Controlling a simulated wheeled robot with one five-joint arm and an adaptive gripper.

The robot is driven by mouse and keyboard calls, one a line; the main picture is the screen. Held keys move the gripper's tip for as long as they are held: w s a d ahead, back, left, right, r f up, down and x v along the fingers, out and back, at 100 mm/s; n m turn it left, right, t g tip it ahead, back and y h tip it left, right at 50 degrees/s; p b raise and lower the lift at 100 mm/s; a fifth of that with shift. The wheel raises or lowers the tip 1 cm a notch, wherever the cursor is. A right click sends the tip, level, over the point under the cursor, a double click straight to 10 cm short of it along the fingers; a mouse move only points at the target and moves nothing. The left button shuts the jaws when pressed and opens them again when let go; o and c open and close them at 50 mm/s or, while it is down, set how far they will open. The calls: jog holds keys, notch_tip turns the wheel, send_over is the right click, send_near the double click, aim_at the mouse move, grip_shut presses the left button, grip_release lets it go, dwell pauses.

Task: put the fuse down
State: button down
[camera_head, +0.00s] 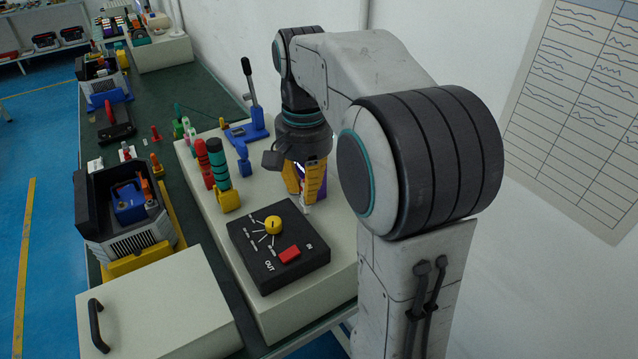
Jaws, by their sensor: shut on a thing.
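My gripper (306,192), with yellow fingers, points down over the pale raised bench top (334,228). It is shut on the fuse (306,206), of which only a small pale and reddish end shows below the fingertips. The rest of the fuse is hidden by the fingers. I cannot tell whether its lower end touches the surface.
A black box with a yellow knob and red switch (278,240) lies just in front of my gripper. Red and green ringed posts (217,160) stand to its left. A blue lever stand (247,131) is behind. Bare surface lies right of the black box.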

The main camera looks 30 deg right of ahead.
jog(key=w+d+f+p, duration=0.1)
jog(key=d+f+p, duration=0.1)
jog(key=w+d+f+p, duration=0.2)
jog(key=p, duration=0.1)
jog(key=w+d+f+p, duration=0.2)
jog(key=d+f+p, duration=0.1)
jog(key=shift+w+d, duration=0.1)
jog(key=shift+w, duration=0.1)
jog(key=shift+f, duration=1.25)
jog(key=shift+f, duration=0.1)
jog(key=c, duration=1.3)
grip_release()
